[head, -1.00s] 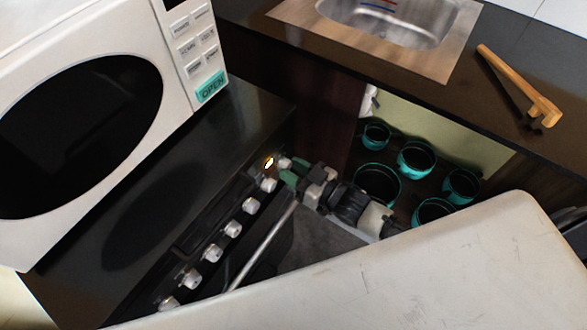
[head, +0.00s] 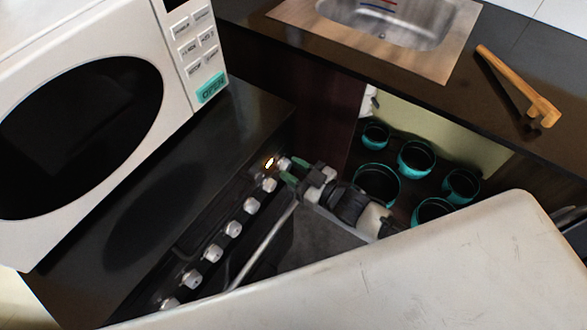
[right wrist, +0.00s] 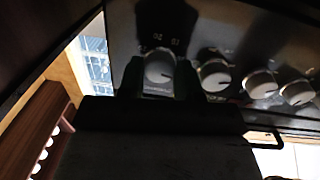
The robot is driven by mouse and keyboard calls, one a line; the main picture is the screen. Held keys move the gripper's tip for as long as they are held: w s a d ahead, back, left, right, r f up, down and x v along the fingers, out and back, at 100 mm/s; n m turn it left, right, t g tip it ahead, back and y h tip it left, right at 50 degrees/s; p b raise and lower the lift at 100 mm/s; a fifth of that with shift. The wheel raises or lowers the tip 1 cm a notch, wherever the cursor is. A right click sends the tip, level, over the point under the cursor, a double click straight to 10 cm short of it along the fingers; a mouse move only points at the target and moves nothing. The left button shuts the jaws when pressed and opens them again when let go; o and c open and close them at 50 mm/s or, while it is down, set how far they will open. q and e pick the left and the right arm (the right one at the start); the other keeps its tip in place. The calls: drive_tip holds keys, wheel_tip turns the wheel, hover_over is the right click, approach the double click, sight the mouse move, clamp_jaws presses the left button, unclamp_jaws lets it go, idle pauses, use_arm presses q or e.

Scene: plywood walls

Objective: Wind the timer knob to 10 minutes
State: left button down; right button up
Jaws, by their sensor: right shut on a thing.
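The timer knob (head: 284,163) is the white knob at the far end of the row on the stove's front panel. In the right wrist view the timer knob (right wrist: 160,68) sits between my fingers, with a dark marked plate just above it. My right gripper (head: 291,171), with green fingertips, is shut on this knob. It also shows in the right wrist view (right wrist: 163,82), with dark fingers on both sides of the knob. My left gripper is not in view.
Several other white knobs, such as one (head: 233,229), run along the panel above a metal oven handle (head: 262,246). A small light (head: 269,163) glows nearby. A white microwave (head: 182,88) stands on the stove top. Teal-rimmed pots (head: 415,172) stand in an open cupboard at right.

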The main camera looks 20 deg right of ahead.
drive_tip(key=shift+n, duration=1.6)
idle(1.1)
drive_tip(key=o, duration=0.9)
drive_tip(key=v, duration=1.1)
